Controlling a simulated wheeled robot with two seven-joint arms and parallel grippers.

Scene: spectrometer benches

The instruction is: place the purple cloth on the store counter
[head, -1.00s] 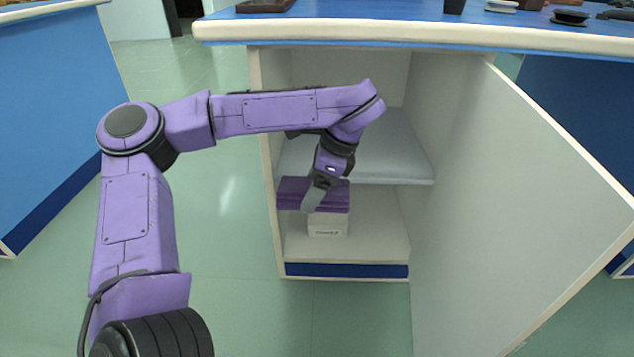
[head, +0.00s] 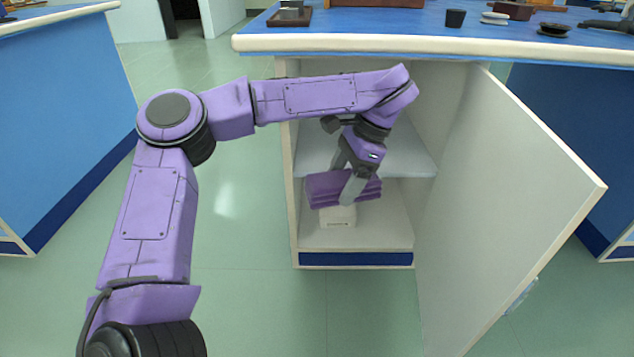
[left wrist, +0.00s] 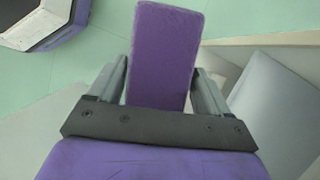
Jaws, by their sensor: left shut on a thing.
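The purple cloth (head: 324,188) is a folded, layered block in front of the open cabinet under the counter. My left gripper (head: 352,190) is shut on it, with a finger across its near side. In the left wrist view the cloth (left wrist: 165,60) stands between the two fingers of my left gripper (left wrist: 162,90). The blue counter top (head: 400,22) with its pale edge is above the cabinet; I cannot tell whether it is the store counter. My right gripper is not in view.
The cabinet door (head: 500,200) stands open to the right. Inside are a grey shelf (head: 415,160) and a small white box (head: 337,217) below the cloth. Another blue bench (head: 60,110) is at left.

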